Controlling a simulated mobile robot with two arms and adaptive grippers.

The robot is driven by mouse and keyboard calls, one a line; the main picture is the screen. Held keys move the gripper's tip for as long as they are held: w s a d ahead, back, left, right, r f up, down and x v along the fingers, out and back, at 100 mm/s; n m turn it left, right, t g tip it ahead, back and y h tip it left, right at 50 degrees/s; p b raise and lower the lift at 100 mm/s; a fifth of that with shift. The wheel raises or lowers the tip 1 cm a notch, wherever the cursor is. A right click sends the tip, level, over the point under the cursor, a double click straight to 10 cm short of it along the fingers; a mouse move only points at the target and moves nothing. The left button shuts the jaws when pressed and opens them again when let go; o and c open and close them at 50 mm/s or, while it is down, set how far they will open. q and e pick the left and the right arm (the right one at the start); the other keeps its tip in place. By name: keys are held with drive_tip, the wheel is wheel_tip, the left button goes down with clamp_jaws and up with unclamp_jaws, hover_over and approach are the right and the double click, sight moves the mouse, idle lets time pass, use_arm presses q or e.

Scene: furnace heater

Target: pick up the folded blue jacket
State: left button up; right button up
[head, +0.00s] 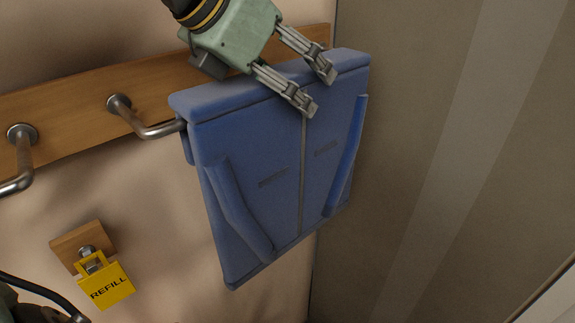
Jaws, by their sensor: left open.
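The folded blue jacket (262,190) hangs over a metal hook (160,129) on a wooden rail. Its front faces me, with a centre zip line, two pocket slits and a sleeve down each side. My left gripper (318,92) comes in from the top of the head view, with its two fingers apart. Its fingertips are over the upper front of the jacket, near the top fold and the zip line. I cannot tell whether they touch the cloth. The gripper hides part of the jacket's top edge. My right gripper is not clearly in view.
The wooden rail (70,92) runs along the wall and carries another metal hook (22,150) at the left. Below, a yellow tag marked REFILL (108,288) hangs from a small wooden block (70,243). A plain wall panel (430,150) stands at the right.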

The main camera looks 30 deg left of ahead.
use_arm(q)
drive_tip(key=shift+s+d+r, duration=0.1)
drive_tip(key=shift+s+d, duration=0.05)
drive_tip(key=shift+s, duration=0.05)
drive_tip(key=shift+c, duration=0.8)
drive_tip(key=shift+w, duration=0.1)
clamp_jaws()
